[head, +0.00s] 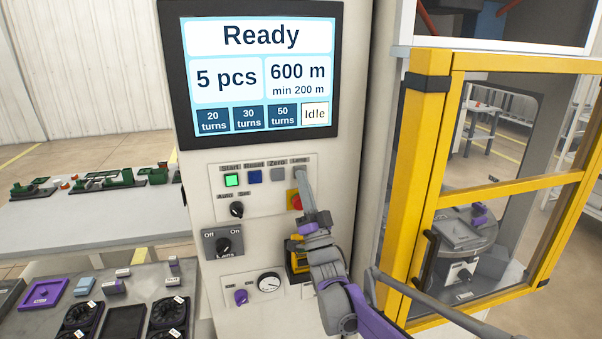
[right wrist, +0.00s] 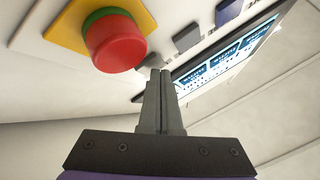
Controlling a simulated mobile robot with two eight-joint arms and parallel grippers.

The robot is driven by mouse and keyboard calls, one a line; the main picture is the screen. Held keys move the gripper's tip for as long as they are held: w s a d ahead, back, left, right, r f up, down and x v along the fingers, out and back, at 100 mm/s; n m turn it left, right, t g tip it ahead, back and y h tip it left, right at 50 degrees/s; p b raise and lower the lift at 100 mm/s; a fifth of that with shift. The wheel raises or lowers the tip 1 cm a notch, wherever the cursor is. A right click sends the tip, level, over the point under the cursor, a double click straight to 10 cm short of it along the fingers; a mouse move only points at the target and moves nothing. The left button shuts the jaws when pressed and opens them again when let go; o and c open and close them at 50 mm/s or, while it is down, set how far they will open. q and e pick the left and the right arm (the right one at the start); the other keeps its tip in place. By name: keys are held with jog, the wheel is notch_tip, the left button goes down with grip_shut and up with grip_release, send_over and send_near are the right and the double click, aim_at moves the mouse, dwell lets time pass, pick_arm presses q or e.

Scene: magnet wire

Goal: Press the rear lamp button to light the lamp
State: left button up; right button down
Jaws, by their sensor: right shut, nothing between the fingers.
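The control panel (head: 268,208) has a row of buttons under small labels, and the rightmost label (head: 299,161) seems to read Lamp. My right gripper (head: 300,173) is shut and empty, with its fingertips at the spot below that label, covering most of the lamp button in the head view. In the right wrist view, the shut fingers (right wrist: 157,75) point at a small grey button (right wrist: 151,61), partly hidden behind the tips. I cannot tell whether they touch it or whether it is pressed. My left gripper is not in view.
A red emergency stop (head: 296,203) on a yellow plate sits just below my right fingers; it is large in the right wrist view (right wrist: 115,42). The green start button (head: 232,180) is lit. The screen (head: 260,75) hangs above. A yellow-framed door (head: 425,180) stands right.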

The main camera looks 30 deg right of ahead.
dwell(0.4)
jog(key=shift+s+a, duration=0.1)
jog(key=shift+s, duration=0.3)
jog(key=s, duration=0.3)
jog(key=s+a, duration=0.1)
jog(key=s, duration=0.1)
jog(key=shift+s+a+p, duration=0.2)
jog(key=shift+s+p, duration=0.15)
jog(key=shift+s, duration=0.05)
